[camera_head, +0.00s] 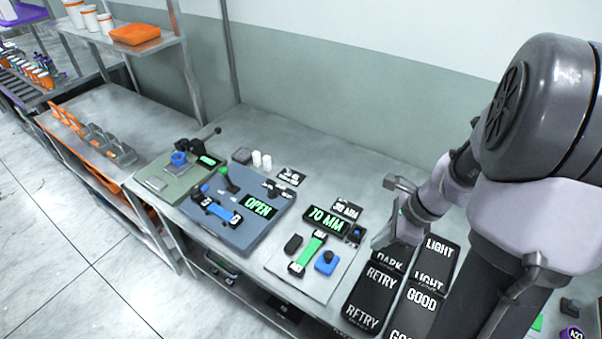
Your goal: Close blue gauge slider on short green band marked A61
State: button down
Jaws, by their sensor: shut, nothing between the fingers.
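The short green band (308,252) lies on a pale grey gauge plate (283,268), with dark blocks at its ends. No A61 mark is legible at this size. The blue gauge slider (326,263), with a dark knob on top, sits on the plate to the right of the band. I cannot tell whether it touches the band. A black display (325,221) behind the band reads 70 MM in green. My gripper (379,244) is shut and empty, to the right of the plate, above the bins' left edge. My arm hides part of the bins.
Black bins marked RETRY (372,298), GOOD (421,298), DARK and LIGHT (438,250) stand right of the plate. A blue-grey station (238,236) with an OPEN display and a green station (163,190) stand left. Bare bench (330,175) lies behind.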

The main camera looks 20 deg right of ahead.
jog(key=b, duration=0.5)
send_near(333, 262)
jog(key=f, duration=0.1)
jog(key=s+d+f, duration=0.2)
jog(key=shift+f, duration=0.4)
jog(key=w+a, duration=0.2)
jog(key=shift+w+a+f, duration=0.1)
jog(key=shift+a, duration=0.25)
jog(key=shift+w+a, duration=0.25)
